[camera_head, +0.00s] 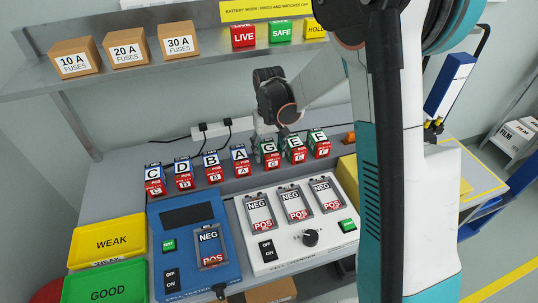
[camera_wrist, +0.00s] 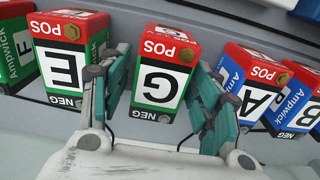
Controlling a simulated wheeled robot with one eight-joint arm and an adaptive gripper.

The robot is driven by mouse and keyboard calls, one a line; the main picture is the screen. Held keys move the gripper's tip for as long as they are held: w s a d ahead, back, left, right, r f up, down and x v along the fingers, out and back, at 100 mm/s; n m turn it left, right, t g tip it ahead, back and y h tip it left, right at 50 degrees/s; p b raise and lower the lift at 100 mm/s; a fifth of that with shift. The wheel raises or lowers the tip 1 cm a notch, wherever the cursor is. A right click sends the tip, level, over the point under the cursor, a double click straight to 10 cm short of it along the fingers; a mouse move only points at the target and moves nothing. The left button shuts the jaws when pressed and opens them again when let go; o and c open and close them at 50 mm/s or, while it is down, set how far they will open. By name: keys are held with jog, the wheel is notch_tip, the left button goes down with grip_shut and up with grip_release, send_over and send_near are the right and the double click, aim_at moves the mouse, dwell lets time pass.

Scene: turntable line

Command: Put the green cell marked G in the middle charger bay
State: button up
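The green cell marked G (camera_head: 270,152) stands in the back row between blue cell A and green cell E. In the wrist view the G cell (camera_wrist: 161,77) lies between the two fingers of my gripper (camera_wrist: 160,70), which are spread on either side of it. A narrow gap seems to show beside the cell, so contact is unclear. In the head view my gripper (camera_head: 268,130) is over the row and partly hidden by the wrist. The white charger (camera_head: 252,235) has three bays marked NEG and POS; the middle charger bay (camera_head: 295,203) is empty.
Green cell E (camera_wrist: 62,68) and blue cell A (camera_wrist: 256,98) stand close on either side. More cells (camera_head: 182,174) continue the row. A blue tester (camera_head: 180,258), yellow WEAK tray (camera_head: 110,243) and green GOOD tray (camera_head: 105,285) are at left. A shelf (camera_head: 110,82) hangs above.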

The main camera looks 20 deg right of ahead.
grip_shut()
jog(key=shift+r, duration=0.1)
